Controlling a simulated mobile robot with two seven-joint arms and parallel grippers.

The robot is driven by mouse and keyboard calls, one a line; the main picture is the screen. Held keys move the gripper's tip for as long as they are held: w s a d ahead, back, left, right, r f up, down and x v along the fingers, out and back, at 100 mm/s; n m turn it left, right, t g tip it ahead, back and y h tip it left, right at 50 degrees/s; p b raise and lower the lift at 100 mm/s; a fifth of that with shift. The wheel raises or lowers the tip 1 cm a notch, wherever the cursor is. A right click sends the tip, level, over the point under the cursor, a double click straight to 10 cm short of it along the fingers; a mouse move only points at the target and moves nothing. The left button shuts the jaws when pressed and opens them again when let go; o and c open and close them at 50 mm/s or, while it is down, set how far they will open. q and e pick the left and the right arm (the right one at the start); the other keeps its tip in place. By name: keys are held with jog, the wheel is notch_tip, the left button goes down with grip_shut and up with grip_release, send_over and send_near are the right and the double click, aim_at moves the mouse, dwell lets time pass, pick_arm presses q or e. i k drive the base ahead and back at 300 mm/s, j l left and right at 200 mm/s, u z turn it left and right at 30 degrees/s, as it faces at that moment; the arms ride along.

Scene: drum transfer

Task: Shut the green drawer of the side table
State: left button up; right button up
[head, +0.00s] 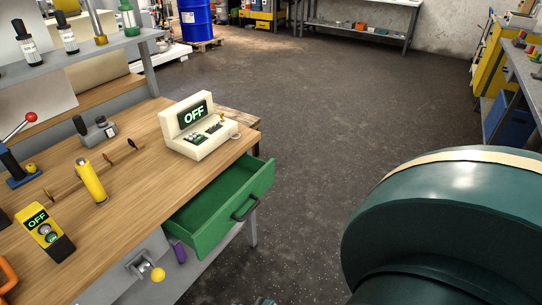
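The green drawer (222,209) is pulled out from under the front edge of the side table (120,185). It stands well open and looks empty inside. Its dark handle (246,208) is on the front panel, facing the open floor to the right. Neither gripper can be made out in the head view, and nothing is seen touching the drawer. A small grey-green bit shows at the bottom edge, too cut off to identify.
A cream control box reading OFF (196,126) stands on the tabletop above the drawer. A yellow knob (158,274) sticks out below the table edge. A large dark green rounded form fills the lower right. The floor (335,115) beyond the drawer is clear.

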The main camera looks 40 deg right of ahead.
aim_at(201, 222)
jog(key=z, duration=1.15)
jog(key=i+l+u, duration=0.2)
jog(key=i+l, duration=0.3)
jog(key=i+l+u, duration=0.2)
jog(key=i+l, duration=0.2)
jog(key=l, duration=0.25)
